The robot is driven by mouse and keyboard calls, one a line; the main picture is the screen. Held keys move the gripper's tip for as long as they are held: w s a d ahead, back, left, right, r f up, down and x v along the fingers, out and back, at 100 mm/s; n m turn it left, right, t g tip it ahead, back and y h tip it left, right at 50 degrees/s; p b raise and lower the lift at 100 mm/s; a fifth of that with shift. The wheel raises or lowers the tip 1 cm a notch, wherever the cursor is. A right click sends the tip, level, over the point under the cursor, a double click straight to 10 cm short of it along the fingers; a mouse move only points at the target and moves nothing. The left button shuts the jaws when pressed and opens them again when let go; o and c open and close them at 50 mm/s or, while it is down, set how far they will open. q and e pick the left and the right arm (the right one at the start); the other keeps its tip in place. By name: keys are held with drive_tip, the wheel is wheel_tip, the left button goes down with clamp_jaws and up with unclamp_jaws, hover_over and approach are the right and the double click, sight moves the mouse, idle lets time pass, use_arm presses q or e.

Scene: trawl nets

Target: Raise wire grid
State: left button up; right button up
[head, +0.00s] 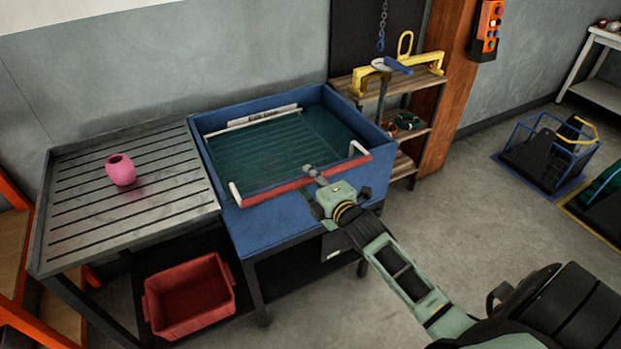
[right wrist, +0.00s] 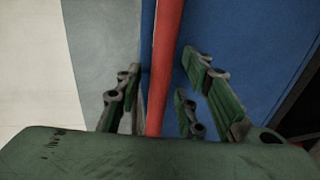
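The wire grid (head: 262,150) shows as faint lines under dark green liquid in the blue tank (head: 232,222). Its red handle bar (head: 280,190) runs along the tank's front edge, with white bent ends. A white labelled bar (head: 263,117) lies along the back. My right gripper (head: 313,174) is at the red bar, right of its middle. In the right wrist view the red bar (right wrist: 166,50) passes between the green fingers of my right gripper (right wrist: 160,88), which stand apart with gaps on both sides. My left gripper is in no view.
A slatted metal table (head: 80,215) with a pink vase (head: 120,170) adjoins the tank on the left. A red crate (head: 190,297) sits below. A shelf with a yellow lifting frame (head: 400,72) and a hanging chain (head: 382,25) stands behind right.

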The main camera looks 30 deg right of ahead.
drive_tip(key=shift+w+f, duration=0.1)
drive_tip(key=shift+w, duration=0.25)
drive_tip(key=shift+c, duration=0.5)
clamp_jaws()
